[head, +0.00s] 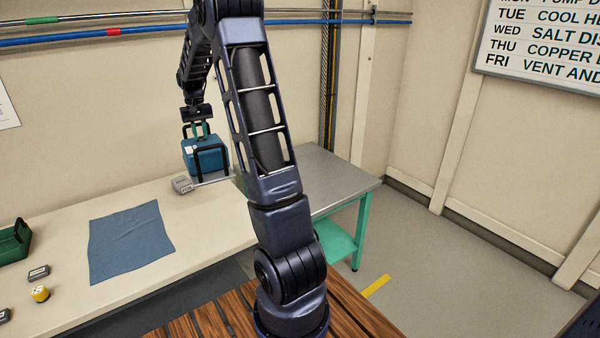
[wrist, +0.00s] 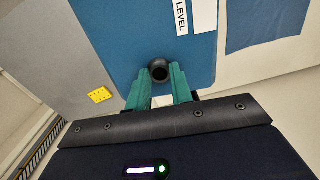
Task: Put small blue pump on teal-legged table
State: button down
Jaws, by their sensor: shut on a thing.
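The small blue pump (head: 205,158), a boxy blue body with a black frame and handle, hangs under my gripper (head: 198,130) in the head view. In the wrist view the blue pump (wrist: 165,35) fills the upper middle, and the teal fingers of my gripper (wrist: 158,88) are closed around its dark round handle. The pump is near where the cream bench meets the teal-legged table (head: 340,172). I cannot tell its exact height. The table has a bare grey metal top and a teal lower shelf; my arm hides its left part.
The table's visible right part is clear.

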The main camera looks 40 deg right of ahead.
jog(key=w+d+f+m, duration=0.1)
jog(key=d+m, duration=0.3)
jog(key=d, duration=1)
jog(key=w+d+f+m, duration=0.15)
jog(key=d+m, duration=0.25)
jog(key=d, duration=1)
jog(key=s+d+f+m, duration=0.1)
jog(key=s+d+m, duration=0.2)
jog(key=d, duration=0.7)
jog(key=s+d+f+m, duration=0.2)
jog(key=s+d+m, duration=0.15)
jog(key=d, duration=0.65)
jog(key=s+d+f+m, duration=0.15)
jog(key=s+d, duration=0.25)
jog(key=d, duration=0.6)
notch_tip(320, 180, down, 18)
jog(key=shift+w+f+m, duration=0.15)
jog(key=shift+f+m, duration=0.05)
jog(key=shift+m, duration=0.1)
jog(key=shift+f, duration=0.1)
jog(key=c, duration=1.5)
grip_release()
jog(key=shift+a+f, duration=0.1)
jog(key=shift+c, duration=0.2)
jog(key=o, duration=0.3)
